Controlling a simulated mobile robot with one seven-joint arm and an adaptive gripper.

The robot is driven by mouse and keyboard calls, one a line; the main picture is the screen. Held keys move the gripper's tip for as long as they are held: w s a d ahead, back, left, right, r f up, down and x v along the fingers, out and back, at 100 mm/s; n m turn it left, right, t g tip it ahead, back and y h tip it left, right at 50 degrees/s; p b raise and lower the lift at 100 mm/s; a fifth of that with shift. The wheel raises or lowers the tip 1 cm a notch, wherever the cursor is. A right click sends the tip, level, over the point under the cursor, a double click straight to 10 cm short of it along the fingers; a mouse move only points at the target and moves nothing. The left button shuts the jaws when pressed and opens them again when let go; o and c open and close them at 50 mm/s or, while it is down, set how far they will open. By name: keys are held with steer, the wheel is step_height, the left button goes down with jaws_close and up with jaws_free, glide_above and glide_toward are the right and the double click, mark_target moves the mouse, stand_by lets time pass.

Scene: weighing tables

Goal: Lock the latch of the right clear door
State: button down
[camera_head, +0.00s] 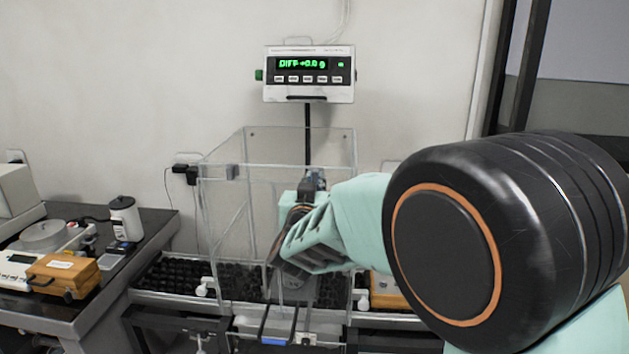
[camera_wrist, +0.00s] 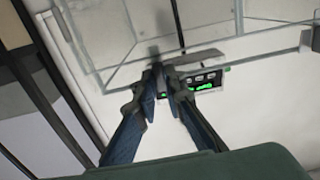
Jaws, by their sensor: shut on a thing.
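The clear-walled weighing box (camera_head: 215,240) stands in the middle of the head view, under the scale display.
The scale display (camera_head: 309,74) reads green digits on a post behind the box. A dark side table (camera_head: 150,222) at left holds an orange case (camera_head: 62,274) and a white canister (camera_head: 125,217). White knobs flank the box low down. A dark frame stands at right.

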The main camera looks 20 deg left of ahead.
steer(key=c, duration=2)
jaws_free()
steer(key=shift+s, duration=0.1)
steer(key=v, duration=1.2)
